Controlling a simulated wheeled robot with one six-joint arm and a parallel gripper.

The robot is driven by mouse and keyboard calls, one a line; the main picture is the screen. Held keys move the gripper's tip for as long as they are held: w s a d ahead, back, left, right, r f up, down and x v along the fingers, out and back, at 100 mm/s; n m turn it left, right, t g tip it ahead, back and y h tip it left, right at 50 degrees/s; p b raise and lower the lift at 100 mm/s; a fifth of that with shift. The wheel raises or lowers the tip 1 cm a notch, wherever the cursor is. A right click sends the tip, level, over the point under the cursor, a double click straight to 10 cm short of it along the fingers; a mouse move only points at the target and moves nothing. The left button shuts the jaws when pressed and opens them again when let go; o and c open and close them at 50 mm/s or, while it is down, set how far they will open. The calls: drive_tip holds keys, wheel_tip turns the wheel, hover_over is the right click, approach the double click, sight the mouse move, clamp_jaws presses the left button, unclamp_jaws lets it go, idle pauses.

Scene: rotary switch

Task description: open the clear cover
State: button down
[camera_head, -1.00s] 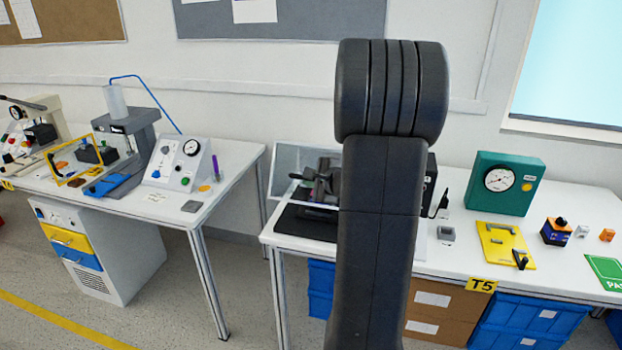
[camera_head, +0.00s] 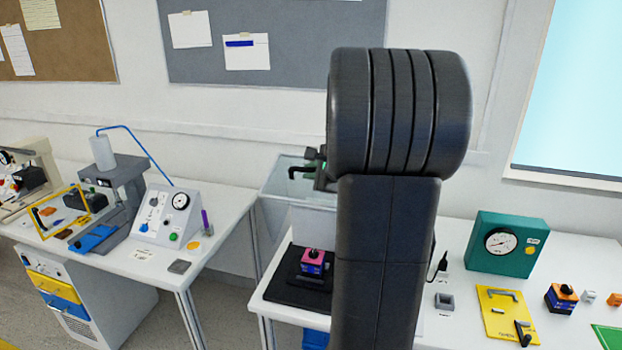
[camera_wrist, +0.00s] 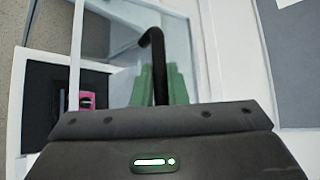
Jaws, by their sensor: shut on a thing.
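The clear cover (camera_head: 280,182) is raised and stands up over the black base plate (camera_head: 290,291) on the right-hand bench. Its clear panel and pale frame also show in the wrist view (camera_wrist: 112,47). My gripper (camera_head: 318,168) is at the cover's upper edge, partly hidden behind my arm. In the wrist view its green fingers (camera_wrist: 158,88) are shut on the black hooked handle (camera_wrist: 153,52). A pink and blue rotary switch (camera_head: 312,262) with a black knob sits uncovered on the base plate; its pink part shows in the wrist view (camera_wrist: 87,99).
My arm hides the middle of the bench. To the right are a green gauge box (camera_head: 507,243), a yellow plate (camera_head: 507,315) and a small switch block (camera_head: 561,298). A grey console (camera_head: 167,216) stands on the left bench. A grey pinboard (camera_head: 275,42) hangs behind.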

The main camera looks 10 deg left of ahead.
drive_tip(key=w+r+g, duration=0.1)
drive_tip(key=w, duration=0.2)
drive_tip(key=w+r+m+g+p, duration=0.1)
drive_tip(key=w+r, duration=0.1)
drive_tip(key=w, duration=0.1)
drive_tip(key=w+r+m+g, duration=0.1)
drive_tip(key=w, duration=0.2)
drive_tip(key=shift+w+d+r+h+p, duration=0.2)
drive_tip(key=shift+w+r+h+p, duration=0.1)
drive_tip(key=shift+w+h+p, duration=0.1)
drive_tip(key=shift+w+r+g, duration=0.2)
drive_tip(key=shift+w+g, duration=0.2)
drive_tip(key=shift+w, duration=0.55)
drive_tip(key=c, duration=1.5)
unclamp_jaws()
drive_tip(key=shift+o, duration=0.2)
drive_tip(key=b+v, duration=0.2)
drive_tip(key=v, duration=1.2)
